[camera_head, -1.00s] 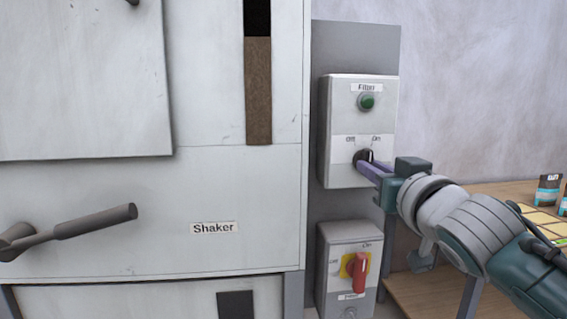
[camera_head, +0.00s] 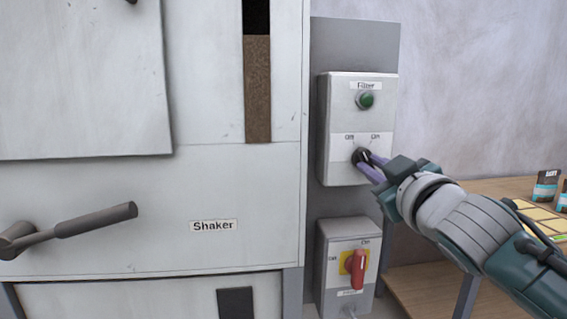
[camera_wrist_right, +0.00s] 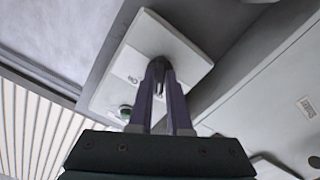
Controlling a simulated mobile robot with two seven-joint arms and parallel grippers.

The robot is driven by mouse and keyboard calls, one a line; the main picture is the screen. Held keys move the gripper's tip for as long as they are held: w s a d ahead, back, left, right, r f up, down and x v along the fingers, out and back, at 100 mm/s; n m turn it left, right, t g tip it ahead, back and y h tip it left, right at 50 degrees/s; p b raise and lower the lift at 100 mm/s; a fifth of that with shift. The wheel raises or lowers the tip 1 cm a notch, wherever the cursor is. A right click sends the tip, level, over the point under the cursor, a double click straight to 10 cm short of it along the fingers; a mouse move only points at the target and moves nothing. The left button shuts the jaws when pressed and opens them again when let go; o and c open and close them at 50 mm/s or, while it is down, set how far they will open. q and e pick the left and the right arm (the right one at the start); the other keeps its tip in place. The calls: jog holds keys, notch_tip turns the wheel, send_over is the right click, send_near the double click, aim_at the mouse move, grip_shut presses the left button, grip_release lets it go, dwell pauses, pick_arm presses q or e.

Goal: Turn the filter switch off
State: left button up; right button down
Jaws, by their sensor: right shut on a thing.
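The filter switch box (camera_head: 340,125) is a light grey box on a grey panel, labelled "Filter", with a green lamp (camera_head: 366,100) at its top. Its black rotary knob (camera_head: 361,156) sits below the "Off" and "On" marks. The knob's pointer is mostly hidden, so I cannot tell its exact setting. My right gripper (camera_head: 371,166) is shut on the knob, its purple fingers reaching in from the lower right. In the right wrist view the fingers (camera_wrist_right: 162,85) meet at the knob on the box face (camera_wrist_right: 117,80). My left gripper is not in view.
Below is a second box (camera_head: 334,258) with a red handle (camera_head: 358,270) on a yellow plate. The large "Shaker" cabinet (camera_head: 150,215) with a lever (camera_head: 95,220) fills the left. A wooden table (camera_head: 500,188) with small packs stands at the right.

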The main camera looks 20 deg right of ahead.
dwell(0.3)
jog(key=c, duration=0.9)
grip_release()
jog(key=shift+o, duration=0.2)
jog(key=shift+s, duration=0.1)
jog(key=v, duration=0.9)
jog(key=shift+s+a, duration=0.15)
jog(key=shift+s, duration=0.2)
